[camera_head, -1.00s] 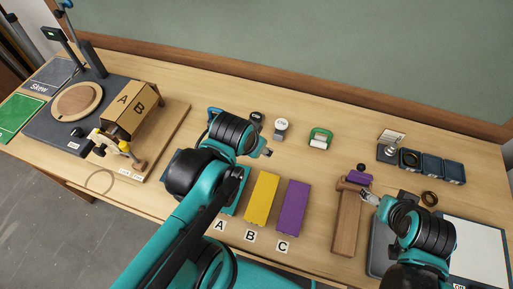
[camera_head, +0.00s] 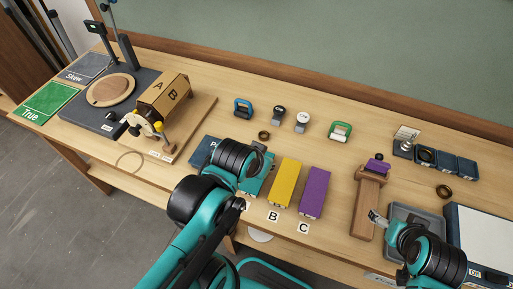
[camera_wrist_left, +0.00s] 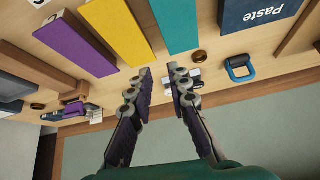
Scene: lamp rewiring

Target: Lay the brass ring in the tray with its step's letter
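A dark brass ring (camera_head: 264,134) lies flat on the table just beyond my left gripper (camera_head: 262,152). It also shows in the left wrist view (camera_wrist_left: 198,55), to the right of the fingertips. A similar ring (camera_head: 444,191) lies at the right, below a row of small dark square trays (camera_head: 447,163); any letters on them are too small to read. My left gripper is open and empty, its fingers apart in the left wrist view (camera_wrist_left: 159,70). It is above the far end of the teal block. My right gripper (camera_head: 374,216) is beside the wooden stand, its fingers unclear.
Yellow (camera_head: 284,182) and purple (camera_head: 314,192) blocks lie beside the teal block (camera_head: 259,180), with A, B and C cards in front. A blue-handled tool (camera_head: 243,108), two stamps and a green-handled tool (camera_head: 340,130) stand behind. The wooden stand (camera_head: 367,205) holds a purple piece.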

